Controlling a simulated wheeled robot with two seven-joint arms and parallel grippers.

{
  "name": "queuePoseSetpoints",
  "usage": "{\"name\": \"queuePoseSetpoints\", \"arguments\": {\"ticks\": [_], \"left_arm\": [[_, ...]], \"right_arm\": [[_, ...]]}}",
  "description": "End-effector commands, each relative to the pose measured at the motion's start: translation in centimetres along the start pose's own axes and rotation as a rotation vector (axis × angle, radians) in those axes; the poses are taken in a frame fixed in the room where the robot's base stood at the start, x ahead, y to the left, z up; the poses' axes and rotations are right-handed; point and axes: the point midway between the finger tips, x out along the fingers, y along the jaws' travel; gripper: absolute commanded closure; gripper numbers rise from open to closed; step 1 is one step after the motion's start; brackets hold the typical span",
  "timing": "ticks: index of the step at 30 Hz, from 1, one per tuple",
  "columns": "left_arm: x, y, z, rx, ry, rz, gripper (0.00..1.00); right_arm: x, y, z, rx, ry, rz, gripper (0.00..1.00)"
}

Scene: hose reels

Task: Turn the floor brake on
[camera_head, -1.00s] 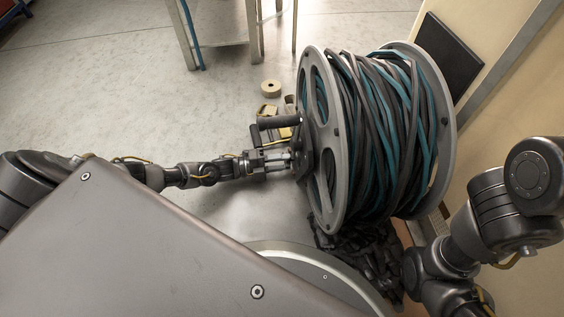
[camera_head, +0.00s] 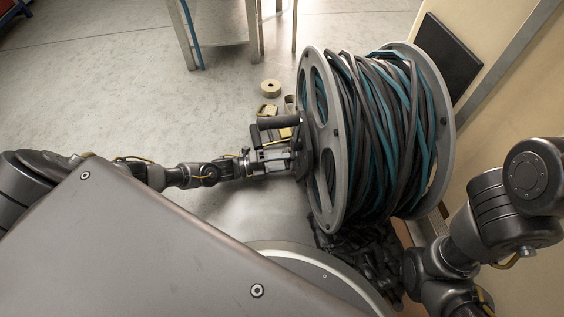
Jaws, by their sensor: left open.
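A large hose reel (camera_head: 437,95) with grey side discs stands right of centre, wound with dark grey and teal hose (camera_head: 375,130). A dark crank handle (camera_head: 278,122) sticks out to the left from the hub of its near disc. My left gripper (camera_head: 290,158) is at the hub, just below the handle, with its fingers toward the disc. It is open; whether it touches anything there I cannot tell. I cannot make out the floor brake; the floor under the reel is largely hidden. My right arm is at the lower right, and its gripper is out of the picture.
Metal table legs (camera_head: 253,30) stand at the top. A wall with a dark panel (camera_head: 447,58) is close on the right.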

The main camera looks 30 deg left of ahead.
Motion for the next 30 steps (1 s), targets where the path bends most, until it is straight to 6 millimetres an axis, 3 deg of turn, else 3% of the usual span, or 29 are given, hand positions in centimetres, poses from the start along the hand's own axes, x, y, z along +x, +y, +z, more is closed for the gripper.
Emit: {"name": "queuePoseSetpoints", "arguments": {"ticks": [5,18,30], "left_arm": [[-1.6,-0.2,0.0,-0.001,-0.002,0.003,0.48],[-9.5,-0.1,0.1,-0.001,-0.002,0.003,0.48],[-10.8,0.0,0.1,0.000,0.000,0.000,0.48]], "right_arm": [[0.9,0.0,0.2,0.000,0.001,-0.003,0.00],[3.2,-0.1,1.1,0.004,-0.003,-0.014,0.00],[3.2,0.0,1.2,0.003,-0.013,-0.012,0.00]]}}
